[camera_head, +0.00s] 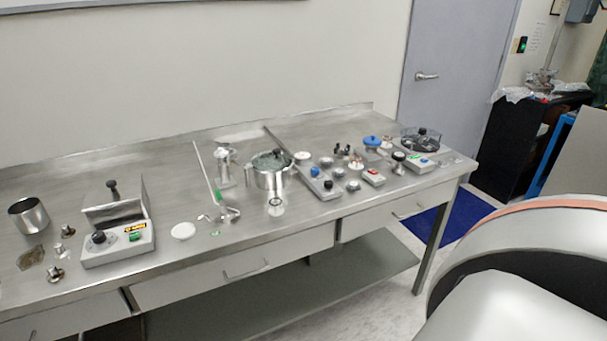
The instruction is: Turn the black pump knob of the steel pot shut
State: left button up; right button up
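The steel pot (264,181) stands on the middle of the steel bench, with a handle on its left side. Its top looks dark or glassy, with small fittings that are too small to make out. A round white-faced dial (276,200) shows low at its front. A small black knob (328,185) sits on a narrow grey panel just right of the pot. I cannot tell whether it is the pump knob, or how any knob is turned. Neither of my grippers is in view.
The steel bench (190,262) has drawers along its front. A grey box unit with a black knob (99,237) stands left. A stand with a slanted rod (206,172) is left of the pot. Several small parts and a knobbed control box (414,163) crowd the right.

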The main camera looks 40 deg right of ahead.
aim_at(328, 184)
jog(key=i+l, duration=0.1)
jog(key=i+l+z, duration=0.25)
jog(key=i+z, duration=0.35)
jog(key=z, duration=1.45)
